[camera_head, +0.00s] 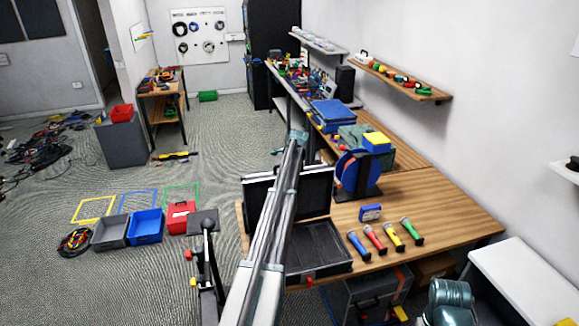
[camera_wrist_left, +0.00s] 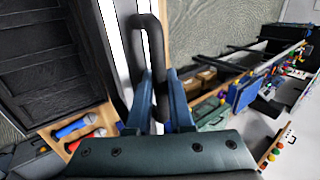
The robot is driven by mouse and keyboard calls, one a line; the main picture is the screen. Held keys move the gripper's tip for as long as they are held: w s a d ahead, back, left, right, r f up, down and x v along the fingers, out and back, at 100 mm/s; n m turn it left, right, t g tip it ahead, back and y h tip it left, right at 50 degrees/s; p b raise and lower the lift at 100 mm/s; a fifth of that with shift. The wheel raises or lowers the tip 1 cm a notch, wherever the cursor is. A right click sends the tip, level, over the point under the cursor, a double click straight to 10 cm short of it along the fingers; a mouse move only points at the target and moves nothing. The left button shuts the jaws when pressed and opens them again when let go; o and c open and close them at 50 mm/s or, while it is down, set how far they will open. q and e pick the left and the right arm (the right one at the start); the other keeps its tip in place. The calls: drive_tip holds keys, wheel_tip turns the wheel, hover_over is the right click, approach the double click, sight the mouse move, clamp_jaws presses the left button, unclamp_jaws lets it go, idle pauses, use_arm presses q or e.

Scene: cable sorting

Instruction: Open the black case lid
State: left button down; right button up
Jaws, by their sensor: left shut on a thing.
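The black case (camera_head: 328,250) lies on the wooden bench in the head view, its tray facing up. Its lid (camera_head: 318,187) stands raised at the tray's far side, roughly upright. My left arm crosses in front of the case and hides part of it. In the left wrist view, my left gripper (camera_wrist_left: 161,98) is shut on a black loop-shaped handle (camera_wrist_left: 146,30) beside a pale edge strip. The dark ribbed case interior (camera_wrist_left: 45,65) shows at left. I cannot make out the left gripper's fingers in the head view. My right gripper is not visible.
Several torches (camera_head: 376,238) lie right of the case, near a small blue box (camera_head: 370,212). A blue cable reel (camera_head: 357,172) stands behind them. The bench front right (camera_head: 450,215) is clear.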

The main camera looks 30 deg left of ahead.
use_arm(q)
drive_tip(key=c, duration=0.9)
unclamp_jaws()
drive_tip(key=shift+o, duration=0.5)
drive_tip(key=shift+s+d+r, duration=0.1)
drive_tip(key=shift+s, duration=0.05)
drive_tip(key=shift+s+d+r+p, duration=0.15)
drive_tip(key=shift+d+r+p, duration=0.05)
drive_tip(key=shift+r+p, duration=0.35)
drive_tip(key=p+v, duration=0.5)
drive_tip(key=v, duration=0.1)
drive_tip(key=shift+r, duration=0.15)
drive_tip(key=shift+d, duration=0.1)
